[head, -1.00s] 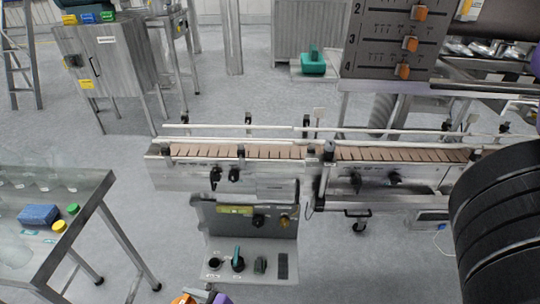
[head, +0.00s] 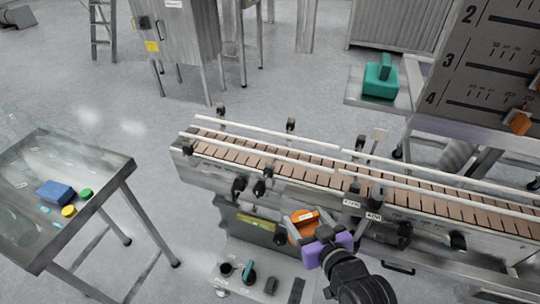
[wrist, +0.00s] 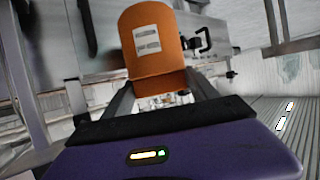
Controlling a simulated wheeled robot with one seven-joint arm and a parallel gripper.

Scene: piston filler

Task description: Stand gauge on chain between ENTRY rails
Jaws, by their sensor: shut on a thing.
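The gauge is an orange block with a rounded top and a pale label (wrist: 147,45). It also shows in the head view (head: 301,222). My gripper (head: 303,230), with a purple body, is shut on the gauge and holds it in front of the conveyor's near side, apart from the chain. The chain (head: 250,157) has brown slats and runs lengthwise between a pale near rail (head: 262,151) and a pale far rail (head: 265,134). The visible left stretch of chain between the rails is empty. I cannot read which rails are marked ENTRY.
A control panel (head: 243,222) with knobs sits below the conveyor, beside my gripper. Black rail clamps and posts (head: 291,125) stand along the rails. A table (head: 100,204) with a blue block (head: 55,193) is at left. A teal weight-like object (head: 381,80) stands beyond the conveyor.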

